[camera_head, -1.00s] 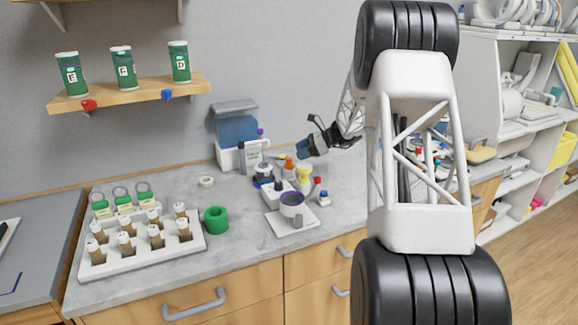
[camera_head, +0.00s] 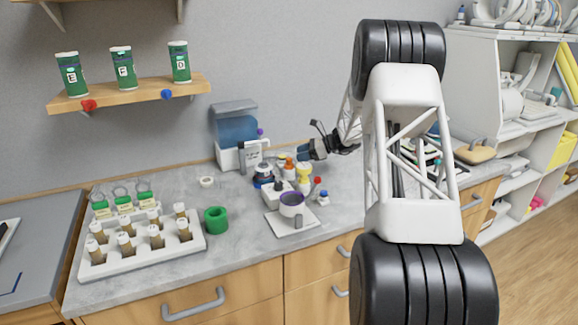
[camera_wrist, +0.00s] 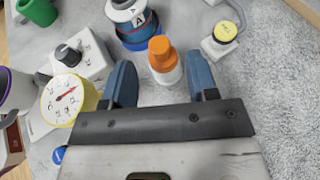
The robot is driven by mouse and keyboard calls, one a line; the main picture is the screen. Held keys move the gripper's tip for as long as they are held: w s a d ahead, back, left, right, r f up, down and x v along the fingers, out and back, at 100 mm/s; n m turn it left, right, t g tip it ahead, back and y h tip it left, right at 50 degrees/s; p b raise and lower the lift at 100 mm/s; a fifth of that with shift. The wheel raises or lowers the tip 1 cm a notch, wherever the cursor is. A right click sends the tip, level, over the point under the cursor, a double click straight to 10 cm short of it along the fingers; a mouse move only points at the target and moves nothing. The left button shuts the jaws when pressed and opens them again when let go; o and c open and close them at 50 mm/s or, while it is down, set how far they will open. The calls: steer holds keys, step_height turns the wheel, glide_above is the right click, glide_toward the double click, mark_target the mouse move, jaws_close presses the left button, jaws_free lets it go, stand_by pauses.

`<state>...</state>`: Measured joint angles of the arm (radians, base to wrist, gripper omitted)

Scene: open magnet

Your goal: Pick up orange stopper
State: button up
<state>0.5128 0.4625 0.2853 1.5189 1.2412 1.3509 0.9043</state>
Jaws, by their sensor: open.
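The orange stopper (camera_wrist: 160,47) sits on top of a small white bottle (camera_wrist: 167,73) in the wrist view, upright on the grey counter. In the head view the orange stopper (camera_head: 289,161) is small, just left of my gripper (camera_head: 304,152). In the wrist view my gripper (camera_wrist: 163,82) is open, with one blue finger on each side of the orange and white bottle. The bottle is just ahead of and between the fingertips, with no clear contact visible.
A blue and white container marked A (camera_wrist: 132,22) stands close behind the bottle. A yellow-rimmed dial (camera_wrist: 66,99) and a white box with a black knob (camera_wrist: 82,58) are at left. A yellow-topped item (camera_wrist: 225,32) is at right. Bare counter lies at far right.

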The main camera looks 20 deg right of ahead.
mark_target(289, 159)
steer(key=shift+w+a+f, duration=0.1)
steer(key=shift+w+a, duration=0.05)
steer(key=shift+a, duration=0.1)
steer(key=shift+x, duration=2.6)
steer(key=shift+f, duration=0.15)
steer(key=shift+f, duration=0.1)
jaws_close()
